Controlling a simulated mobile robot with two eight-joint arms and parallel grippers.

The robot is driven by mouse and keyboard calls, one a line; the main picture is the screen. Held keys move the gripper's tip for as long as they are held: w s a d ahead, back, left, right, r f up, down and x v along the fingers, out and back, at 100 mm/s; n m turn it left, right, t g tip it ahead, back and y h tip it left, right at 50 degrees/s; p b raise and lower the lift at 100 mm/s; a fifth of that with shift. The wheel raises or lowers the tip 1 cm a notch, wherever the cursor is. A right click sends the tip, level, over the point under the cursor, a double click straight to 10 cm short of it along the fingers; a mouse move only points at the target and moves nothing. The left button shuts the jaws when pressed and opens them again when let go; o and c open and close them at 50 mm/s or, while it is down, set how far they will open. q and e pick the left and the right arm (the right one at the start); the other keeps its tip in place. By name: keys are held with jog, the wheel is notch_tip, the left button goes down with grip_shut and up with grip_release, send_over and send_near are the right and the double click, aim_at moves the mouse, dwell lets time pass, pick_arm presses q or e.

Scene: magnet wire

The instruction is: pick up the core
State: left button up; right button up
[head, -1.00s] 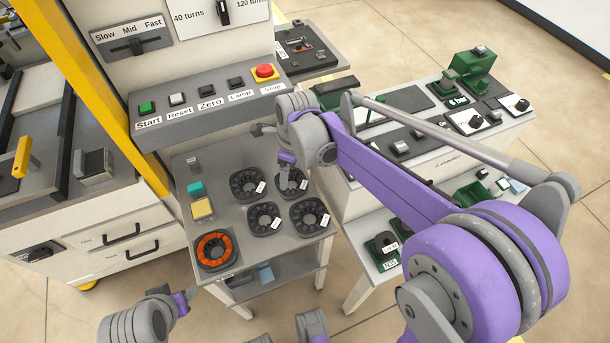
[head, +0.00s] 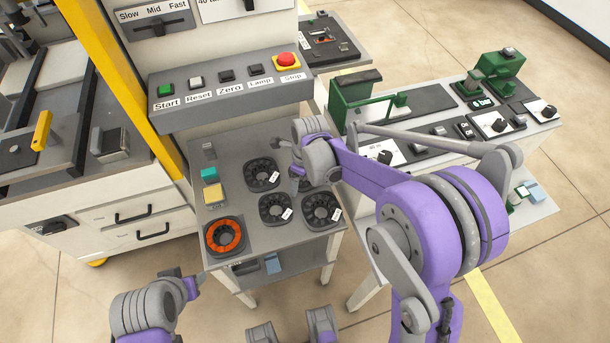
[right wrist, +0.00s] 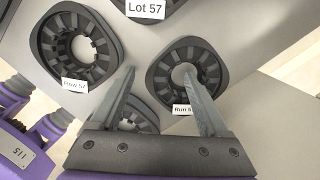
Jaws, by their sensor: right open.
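Several dark grey slotted ring cores lie on the small grey table (head: 240,150). In the head view, one core is at the back left (head: 262,174), one at the front middle (head: 275,209) and one at the front right (head: 321,208); my right arm partly hides another at the back right. A core wound in orange (head: 225,237) sits at the front left. My right gripper (head: 296,184) is over the back right of the group.
A teal block (head: 209,173) and a yellow block (head: 214,195) lie left of the cores. A control panel with buttons (head: 227,76) rises behind them. A white bench with green devices (head: 440,130) stands to the right. A lower shelf (head: 262,270) is under the table.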

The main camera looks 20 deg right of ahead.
jog(key=shift+f, duration=0.1)
grip_shut()
dwell(0.3)
